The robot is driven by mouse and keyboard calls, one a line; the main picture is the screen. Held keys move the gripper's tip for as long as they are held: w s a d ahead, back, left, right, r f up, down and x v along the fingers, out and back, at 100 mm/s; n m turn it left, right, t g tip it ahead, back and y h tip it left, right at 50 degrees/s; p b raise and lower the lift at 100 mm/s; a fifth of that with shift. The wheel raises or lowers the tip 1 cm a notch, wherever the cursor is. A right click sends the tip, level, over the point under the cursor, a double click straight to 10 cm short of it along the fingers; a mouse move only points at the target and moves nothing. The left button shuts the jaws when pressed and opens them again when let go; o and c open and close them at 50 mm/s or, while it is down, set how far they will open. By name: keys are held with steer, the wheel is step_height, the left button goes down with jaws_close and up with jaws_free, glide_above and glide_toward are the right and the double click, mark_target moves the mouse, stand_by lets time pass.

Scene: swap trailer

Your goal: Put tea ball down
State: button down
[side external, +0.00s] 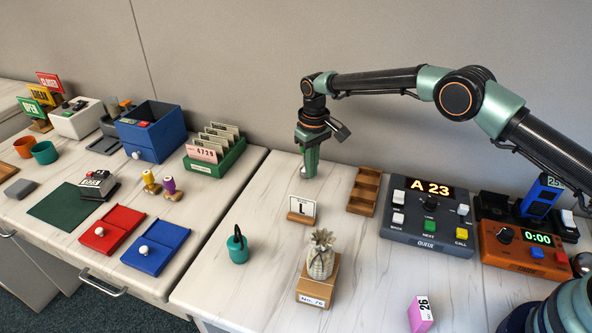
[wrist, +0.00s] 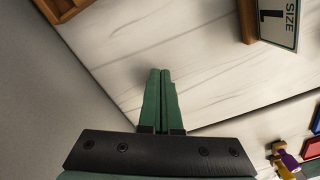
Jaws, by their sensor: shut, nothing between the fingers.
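My gripper (side external: 309,174) is upright and points down over the back of the pale worktop, left of the brown wooden tray. Its green fingers are shut together with nothing seen between them, as the wrist view (wrist: 160,73) also shows. I cannot make out a tea ball with certainty in either view. A small pale patch shows beside the fingertips in the side view, too small to identify.
A size card on a wooden stand (side external: 301,210) stands in front of my gripper. The brown compartment tray (side external: 364,190) lies right of it, then the grey queue console (side external: 428,230). The worktop left of my gripper is clear.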

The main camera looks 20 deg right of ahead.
steer(key=s+d+r+t, duration=0.1)
steer(key=s+d+r, duration=0.1)
steer(key=r, duration=0.8)
steer(key=s+d+r+t, duration=0.1)
steer(key=s+d+r, duration=0.15)
steer(key=r, duration=0.75)
steer(key=s+d+r+m+t, duration=0.1)
steer(key=s+d+r, duration=0.3)
steer(key=s, duration=0.3)
steer(key=s+d+r+m+t, duration=0.1)
steer(key=s+d+r, duration=0.2)
steer(key=s, duration=0.4)
steer(key=s+d+f+t, duration=0.1)
steer(key=s+d+f, duration=0.1)
steer(key=s, duration=0.7)
steer(key=shift+s+d+f+m+t, duration=0.15)
steer(key=shift+d+f+m+t, duration=0.2)
steer(key=shift+f, duration=0.4)
